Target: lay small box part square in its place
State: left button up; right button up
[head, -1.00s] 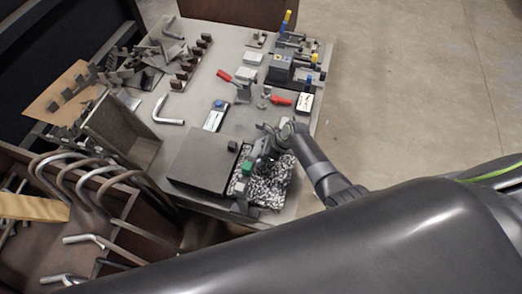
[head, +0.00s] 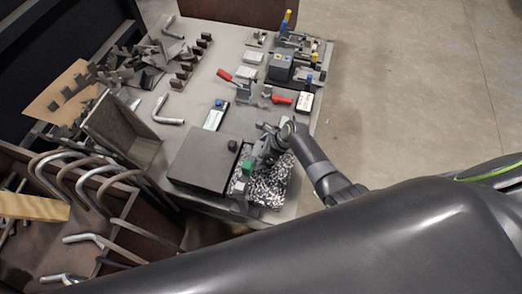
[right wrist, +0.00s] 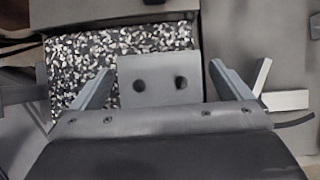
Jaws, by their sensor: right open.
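A light grey squarish part with two dark round holes (right wrist: 160,80) lies between my open right fingers in the right wrist view. It is at the edge of a black-and-white speckled surface (right wrist: 75,65). I cannot tell for sure whether it is the small box part. In the head view my right gripper (head: 262,158) is low over the far left part of the speckled surface (head: 268,186). The arm hides part of this area. My left gripper is not in view.
A dark grey flat box (head: 204,163) stands left of the speckled surface. Red-handled clamps (head: 281,100) and a small fixture (head: 283,66) stand farther back. Bent metal tubes (head: 100,185) are at the left. The table (head: 196,100) has bare patches near its middle.

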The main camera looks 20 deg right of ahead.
pick_arm(q)
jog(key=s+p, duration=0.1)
jog(key=p, duration=0.1)
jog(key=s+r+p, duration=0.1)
jog(key=p, duration=0.1)
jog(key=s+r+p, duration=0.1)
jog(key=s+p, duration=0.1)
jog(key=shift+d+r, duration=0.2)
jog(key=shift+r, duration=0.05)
pick_arm(e)
jog(key=v, duration=1.7)
jog(key=shift+s+d+r, duration=0.1)
jog(key=shift+r, duration=0.05)
